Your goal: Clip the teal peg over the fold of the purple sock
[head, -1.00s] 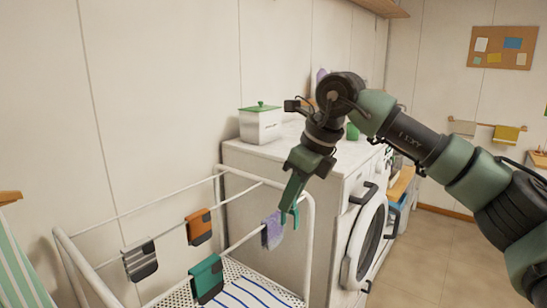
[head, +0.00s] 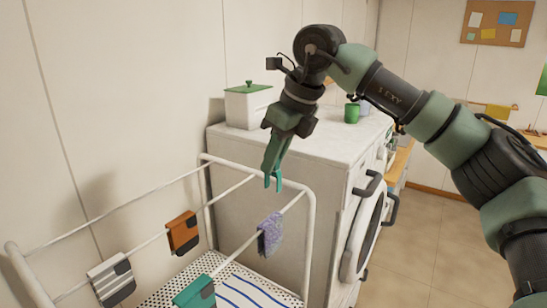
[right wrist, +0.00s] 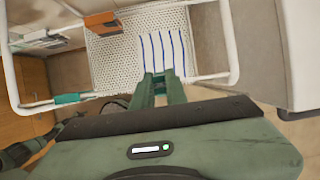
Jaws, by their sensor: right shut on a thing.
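The purple sock (head: 271,233) hangs folded over the front rail of the white drying rack. My right gripper (head: 273,181) points down above the sock, with a clear gap between them. It is shut on the teal peg (head: 279,180), which shows only as a small bright teal piece at the fingertips. In the right wrist view my gripper (right wrist: 164,78) points toward the rack, and the fingers largely hide the peg. I cannot make out the purple sock there.
The rack's rails (head: 128,206) carry an orange sock (head: 183,232), a striped sock (head: 112,279) and a teal sock (head: 195,292). A washing machine (head: 318,150) stands just behind, bearing a lidded white box (head: 248,106) and a green cup (head: 352,112).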

